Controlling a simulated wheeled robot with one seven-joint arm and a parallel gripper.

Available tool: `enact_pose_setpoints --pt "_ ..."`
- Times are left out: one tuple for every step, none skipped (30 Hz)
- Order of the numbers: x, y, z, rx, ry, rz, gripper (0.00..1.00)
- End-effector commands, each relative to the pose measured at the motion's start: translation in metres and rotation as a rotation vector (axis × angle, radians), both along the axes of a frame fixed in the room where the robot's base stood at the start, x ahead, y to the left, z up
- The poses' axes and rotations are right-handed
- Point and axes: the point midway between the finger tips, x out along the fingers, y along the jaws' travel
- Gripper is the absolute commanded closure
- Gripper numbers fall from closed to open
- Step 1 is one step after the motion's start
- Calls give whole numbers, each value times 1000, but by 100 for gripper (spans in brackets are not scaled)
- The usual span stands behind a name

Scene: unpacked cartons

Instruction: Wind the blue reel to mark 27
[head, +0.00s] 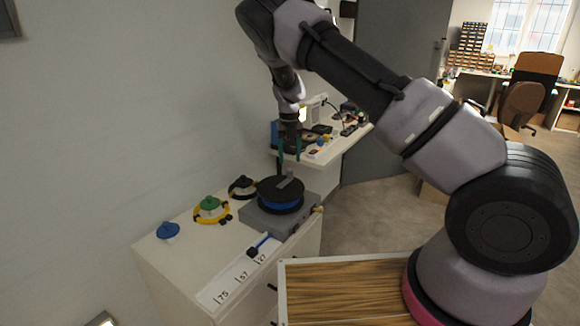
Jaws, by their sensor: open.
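The blue reel (281,204) has a black top disc and sits on a grey box on the white cabinet. A grey crank arm with an upright knob (290,174) lies across its top. A white strip (235,279) in front carries the marks 75, 57 and 27, with 27 nearest the reel. A black block (253,252) with a blue piece running toward the reel lies on the strip, close to 27. My gripper (289,156) points down just above the knob, its teal fingers open; I cannot tell whether they straddle it.
A blue knob-like piece (168,231), a green-topped piece with a yellow ring (210,205) and a black piece (242,187) stand left of the reel. A cluttered white table (340,147) is behind. A wood-grained surface (340,292) is in front.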

Motion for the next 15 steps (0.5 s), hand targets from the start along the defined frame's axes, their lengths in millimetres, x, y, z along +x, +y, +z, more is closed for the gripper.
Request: enact_pose_setpoints --pt "1 0 12 1 -3 1 39" --pt "1 0 18 1 -3 0 39" --pt "0 0 25 1 -2 -1 39" --pt "0 0 30 0 -2 0 39" --pt "0 0 35 1 -2 0 39" --pt "0 0 40 1 -1 -1 39" --pt "0 0 44 0 0 0 39" --pt "0 0 47 -1 -1 0 39" --pt "0 0 51 0 -1 0 39" --pt "0 0 53 0 -1 -1 39" --pt "0 0 55 0 0 -1 39" --pt "0 0 56 0 1 -1 39" --pt "0 0 57 -1 1 -1 39" --pt "0 0 57 -1 1 -1 39" --pt "0 -1 57 -1 1 -1 39"
